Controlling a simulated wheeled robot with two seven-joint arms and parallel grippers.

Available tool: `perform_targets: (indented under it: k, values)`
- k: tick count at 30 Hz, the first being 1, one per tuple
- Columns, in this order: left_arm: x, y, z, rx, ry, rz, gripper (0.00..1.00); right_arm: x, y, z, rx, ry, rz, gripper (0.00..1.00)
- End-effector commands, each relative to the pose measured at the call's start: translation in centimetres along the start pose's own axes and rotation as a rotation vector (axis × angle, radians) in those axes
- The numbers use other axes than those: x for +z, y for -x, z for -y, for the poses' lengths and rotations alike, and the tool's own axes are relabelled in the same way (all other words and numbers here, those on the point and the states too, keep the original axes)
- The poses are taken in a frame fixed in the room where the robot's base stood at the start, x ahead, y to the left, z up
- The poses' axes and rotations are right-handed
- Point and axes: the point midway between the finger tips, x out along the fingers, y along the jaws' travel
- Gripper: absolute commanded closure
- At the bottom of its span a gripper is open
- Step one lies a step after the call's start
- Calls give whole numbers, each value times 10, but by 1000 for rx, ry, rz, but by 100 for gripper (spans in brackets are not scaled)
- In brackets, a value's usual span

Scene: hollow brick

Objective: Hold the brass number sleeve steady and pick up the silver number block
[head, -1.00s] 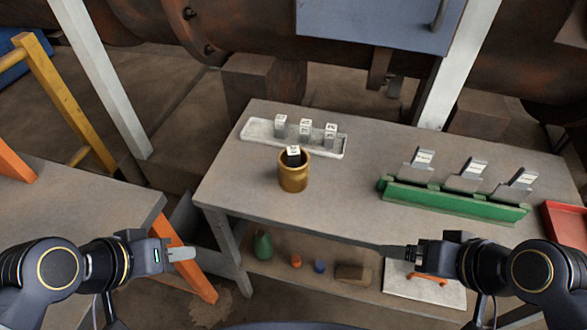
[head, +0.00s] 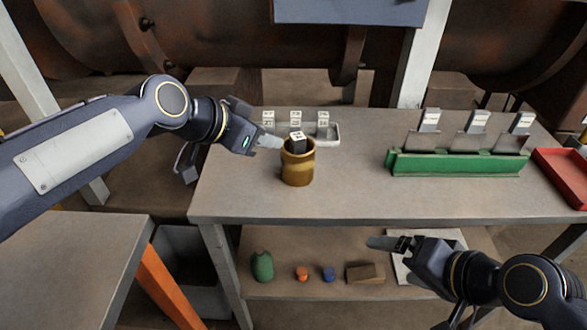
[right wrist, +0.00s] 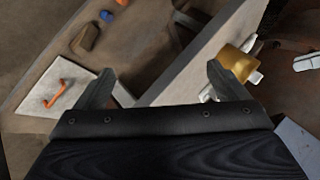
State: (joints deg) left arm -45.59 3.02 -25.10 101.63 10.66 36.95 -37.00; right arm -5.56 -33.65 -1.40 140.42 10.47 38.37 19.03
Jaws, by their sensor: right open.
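The brass sleeve (head: 298,168), a round yellow-brown cup, stands upright on the table. A dark block with a white numbered top (head: 297,141) sits inside it and sticks out above the rim; its lower part is hidden. Several silver blocks with white labels, such as this one (head: 322,122), stand on the white tray behind the sleeve. My left gripper (head: 272,142) is at the sleeve's left rim; I cannot tell whether it touches or how wide its fingers are. My right gripper (head: 372,242) is open and empty, low in front of the table; its spread fingers show in the right wrist view (right wrist: 160,72).
A green rack (head: 455,164) holding three grey labelled plates stands on the right, with a red tray (head: 562,172) beyond it. The lower shelf (head: 300,290) holds a green bottle, small coloured items and a brown block. The tabletop between sleeve and rack is clear.

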Motion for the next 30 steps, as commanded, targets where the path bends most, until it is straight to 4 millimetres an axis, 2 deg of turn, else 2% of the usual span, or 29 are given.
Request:
perform_targets:
  k: [1, 3, 6, 9, 13, 18, 21, 25, 30]
  values:
    - [0, 0, 0, 0, 1, 1, 64, -8, -11, 21, -58, -122, -1, 7]
    - [0, 0, 0, 0, 1, 1, 64, -22, -26, 50, -141, -339, -10, 7]
    - [1, 0, 0, 0, 2, 1, 64, -40, -47, 86, -239, -666, -14, 7]
    - [1, 0, 0, 0, 2, 1, 64, -53, -70, 117, -317, -997, -14, 7]
    - [1, 0, 0, 0, 2, 1, 64, -63, -102, 147, -401, -1415, -28, 7]
    - [1, 0, 0, 0, 3, 2, 64, -64, -136, 166, -508, -1857, -79, 7]
    - [1, 0, 0, 1, 3, 2, 64, -62, -148, 169, -568, -2029, -113, 7]
    - [1, 0, 0, 1, 3, 2, 64, -61, -156, 170, -630, -2156, -142, 7]
    - [1, 0, 0, 1, 3, 2, 64, -65, -166, 172, -658, -2204, -155, 7]
